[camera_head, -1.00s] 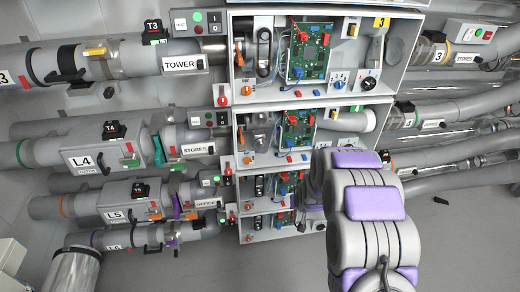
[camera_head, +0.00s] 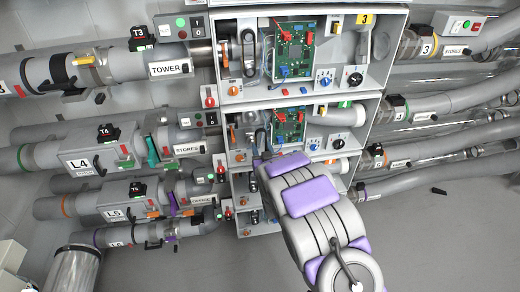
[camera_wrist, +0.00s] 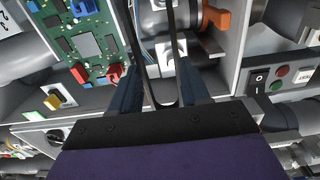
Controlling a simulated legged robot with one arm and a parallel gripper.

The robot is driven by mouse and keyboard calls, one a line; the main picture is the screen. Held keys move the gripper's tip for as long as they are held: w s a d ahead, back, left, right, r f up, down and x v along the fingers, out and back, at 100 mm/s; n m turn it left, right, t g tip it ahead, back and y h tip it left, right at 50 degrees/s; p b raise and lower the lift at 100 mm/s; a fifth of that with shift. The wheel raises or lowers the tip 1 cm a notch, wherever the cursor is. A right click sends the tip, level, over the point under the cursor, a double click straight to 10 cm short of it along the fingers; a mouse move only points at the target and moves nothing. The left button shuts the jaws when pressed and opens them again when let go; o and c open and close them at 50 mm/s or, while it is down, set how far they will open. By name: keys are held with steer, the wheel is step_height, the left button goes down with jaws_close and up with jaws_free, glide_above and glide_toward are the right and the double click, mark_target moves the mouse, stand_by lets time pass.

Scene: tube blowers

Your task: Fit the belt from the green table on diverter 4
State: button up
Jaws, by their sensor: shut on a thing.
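A black belt (camera_wrist: 147,70) hangs as a narrow loop between the blue fingers of my gripper (camera_wrist: 157,88), which is shut on it. Its upper part runs out of the wrist view at the top. That open box holds a green circuit board (camera_head: 288,127), also in the wrist view (camera_wrist: 82,40), and an orange lever (camera_wrist: 213,18) beside the fingers. I cannot tell whether the belt touches any wheel. The green table is not in view.
The diverter 3 box (camera_head: 300,96) with its own board (camera_head: 292,48) is directly above. Lower boxes are partly hidden by my arm. The grey floor (camera_head: 430,250) at the lower right is mostly clear.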

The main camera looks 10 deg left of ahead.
steer(key=w, duration=0.1)
steer(key=a, duration=0.1)
steer(key=w, duration=0.1)
steer(key=shift+w+a+f, duration=0.2)
steer(key=shift+w+a, duration=0.05)
steer(key=shift+w, duration=0.05)
steer(key=w+a, duration=0.3)
steer(key=shift+w+a, duration=0.1)
steer(key=shift+w, duration=0.05)
steer(key=shift+w+a, duration=0.1)
steer(key=shift+w, duration=0.05)
steer(key=shift+c, duration=0.4)
steer(key=shift+w+d, duration=0.1)
steer(key=shift+d, duration=0.95)
steer(key=shift+a+r, duration=0.1)
steer(key=shift+a, duration=0.6)
